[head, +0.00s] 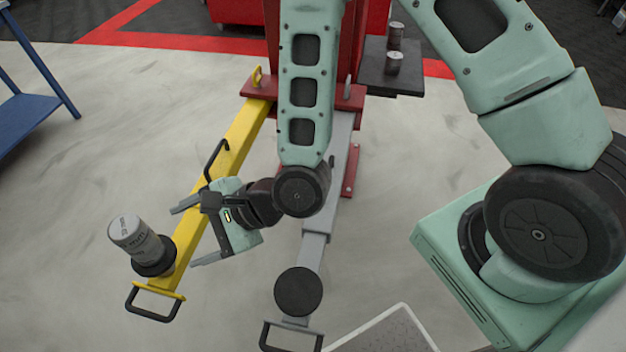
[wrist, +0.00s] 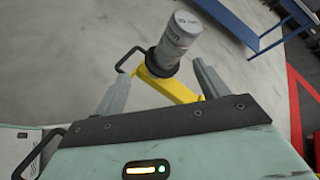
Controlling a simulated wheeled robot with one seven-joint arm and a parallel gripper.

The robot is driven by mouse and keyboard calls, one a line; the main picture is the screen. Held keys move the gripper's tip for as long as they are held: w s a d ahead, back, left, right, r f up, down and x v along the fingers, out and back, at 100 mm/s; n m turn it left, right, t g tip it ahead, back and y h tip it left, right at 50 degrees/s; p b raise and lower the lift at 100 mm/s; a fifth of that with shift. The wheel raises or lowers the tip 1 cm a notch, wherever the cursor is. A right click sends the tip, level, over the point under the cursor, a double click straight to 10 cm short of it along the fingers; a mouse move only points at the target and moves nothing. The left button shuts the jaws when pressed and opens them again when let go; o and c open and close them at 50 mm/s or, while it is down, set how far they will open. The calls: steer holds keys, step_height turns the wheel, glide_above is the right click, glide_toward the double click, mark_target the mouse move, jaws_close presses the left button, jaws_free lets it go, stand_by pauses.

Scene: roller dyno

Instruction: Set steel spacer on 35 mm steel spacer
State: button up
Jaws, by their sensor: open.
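Grey steel spacers (head: 140,243) stand on the round black pad (head: 155,265) at the near end of the yellow lift arm. They look like a two-part column with a faint seam, lettered on the side; I cannot read the full size. The column also shows in the wrist view (wrist: 174,44), beyond and between the fingertips. My gripper (head: 183,236) is open and empty, to the right of the column, with its fingers pointing toward it. I see no contact. Two more grey spacers, one nearer (head: 394,63) and one farther (head: 396,36), stand on a dark shelf.
The yellow lift arm (head: 245,130) has black handles. A grey lift arm (head: 318,225) with an empty round pad (head: 298,291) runs beside it. The dark shelf (head: 408,84) is by the red post. A blue bench (head: 22,120) is at left; floor between is clear.

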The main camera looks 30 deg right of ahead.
steer(key=s+d+r+n+g+h, duration=0.2)
steer(key=s+d+r+n+h, duration=0.3)
steer(key=d+n, duration=0.3)
steer(key=s+d+r+n+g+h, duration=0.2)
steer(key=s+d+r+n+h, duration=0.3)
steer(key=n, duration=0.9)
steer(key=d+r, duration=0.3)
steer(key=d, duration=0.1)
steer(key=shift+d+r+n+h, duration=0.2)
steer(key=shift+n+h, duration=0.1)
steer(key=shift+h, duration=0.1)
steer(key=shift+r, duration=0.2)
